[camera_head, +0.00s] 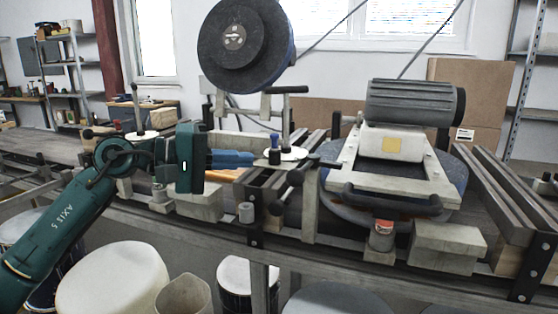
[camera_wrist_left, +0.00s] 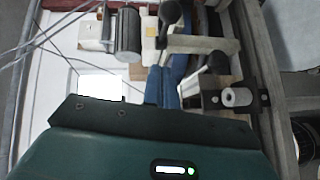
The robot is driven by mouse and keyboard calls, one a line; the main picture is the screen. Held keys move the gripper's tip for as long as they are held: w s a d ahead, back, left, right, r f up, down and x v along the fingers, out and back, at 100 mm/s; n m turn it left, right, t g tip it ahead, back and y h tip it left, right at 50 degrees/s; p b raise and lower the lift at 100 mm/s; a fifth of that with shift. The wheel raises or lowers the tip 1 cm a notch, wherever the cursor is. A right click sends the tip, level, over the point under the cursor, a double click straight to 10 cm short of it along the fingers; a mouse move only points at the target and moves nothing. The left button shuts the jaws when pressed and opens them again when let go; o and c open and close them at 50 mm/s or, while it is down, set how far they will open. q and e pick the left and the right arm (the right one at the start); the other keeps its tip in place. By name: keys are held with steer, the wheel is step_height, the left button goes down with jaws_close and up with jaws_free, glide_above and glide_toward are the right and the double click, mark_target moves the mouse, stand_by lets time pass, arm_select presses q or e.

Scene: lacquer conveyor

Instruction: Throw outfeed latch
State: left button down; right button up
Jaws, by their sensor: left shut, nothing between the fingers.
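My left gripper (camera_head: 252,159) comes in from the left with its blue fingers closed together and nothing between them. In the left wrist view the blue fingers (camera_wrist_left: 163,72) point at the machine frame. Just right of the fingertips in the head view is a pale round plate (camera_head: 293,154) with a blue-topped knob (camera_head: 275,141). Below it, a dark ball-ended lever (camera_head: 293,178) sits tilted on the frame. In the left wrist view a dark ball knob (camera_wrist_left: 216,63) is right of the fingers. No label shows which part is the outfeed latch. I cannot tell whether the fingers touch anything. My right gripper is out of view.
A ribbed grey roller (camera_head: 415,102) sits above a pale frame on the right. A large dark disc (camera_head: 240,42) stands at the back. A black T-handle (camera_head: 285,90) rises behind the fingers. White drums (camera_head: 113,277) stand below the conveyor rail at the front.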

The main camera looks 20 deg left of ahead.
arm_select(q)
steer(key=w+d+f+p, duration=0.1)
steer(key=w+d+p, duration=0.1)
steer(key=d, duration=0.5)
steer(key=shift+d+f, duration=0.15)
steer(key=shift+f, duration=0.05)
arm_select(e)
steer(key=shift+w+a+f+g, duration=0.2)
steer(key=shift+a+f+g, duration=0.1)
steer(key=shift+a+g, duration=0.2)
